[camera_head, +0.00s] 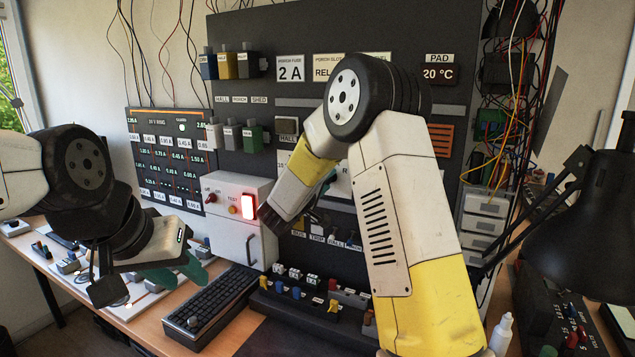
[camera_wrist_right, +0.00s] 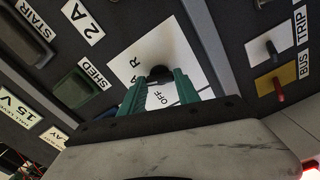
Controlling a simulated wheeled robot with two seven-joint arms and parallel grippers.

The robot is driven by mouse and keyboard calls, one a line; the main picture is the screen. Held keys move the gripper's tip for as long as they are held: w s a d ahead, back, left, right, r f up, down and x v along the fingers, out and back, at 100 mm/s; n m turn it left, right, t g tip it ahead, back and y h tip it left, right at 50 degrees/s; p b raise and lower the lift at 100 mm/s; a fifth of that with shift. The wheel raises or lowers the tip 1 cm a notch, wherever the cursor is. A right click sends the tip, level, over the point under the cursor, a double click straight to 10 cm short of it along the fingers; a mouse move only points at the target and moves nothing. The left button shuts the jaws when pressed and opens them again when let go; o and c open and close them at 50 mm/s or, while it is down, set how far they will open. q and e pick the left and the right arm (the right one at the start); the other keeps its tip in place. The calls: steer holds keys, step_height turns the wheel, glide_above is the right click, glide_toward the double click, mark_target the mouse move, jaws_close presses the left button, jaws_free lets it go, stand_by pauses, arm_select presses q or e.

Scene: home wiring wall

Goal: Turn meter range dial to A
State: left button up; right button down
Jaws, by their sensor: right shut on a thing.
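The meter range dial (camera_wrist_right: 160,71) shows in the right wrist view as a black knob on a white plate (camera_wrist_right: 141,52). The letters A and R are legible at the plate's left side, and OFF near its lower edge. The knob's pointer cannot be made out. My right gripper (camera_wrist_right: 161,78) has its green fingers on both sides of the knob and is shut on it. In the head view the dial is hidden behind my right arm. My left gripper (camera_head: 183,273) hangs over the left part of the desk, its green fingers apart and empty.
The dark panel holds a lit TEST box (camera_head: 249,213), labelled plates and several switches. A red toggle labelled BUS (camera_wrist_right: 278,88) sits right of the dial. A keyboard (camera_head: 208,305) lies on the desk. A black lamp (camera_head: 590,215) stands at the right.

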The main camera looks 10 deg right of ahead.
steer(key=c, duration=0.9)
jaws_free()
steer(key=v, duration=0.7)
steer(key=shift+s+a, duration=0.25)
steer(key=shift+s, duration=0.1)
steer(key=shift+s+a+f, duration=0.1)
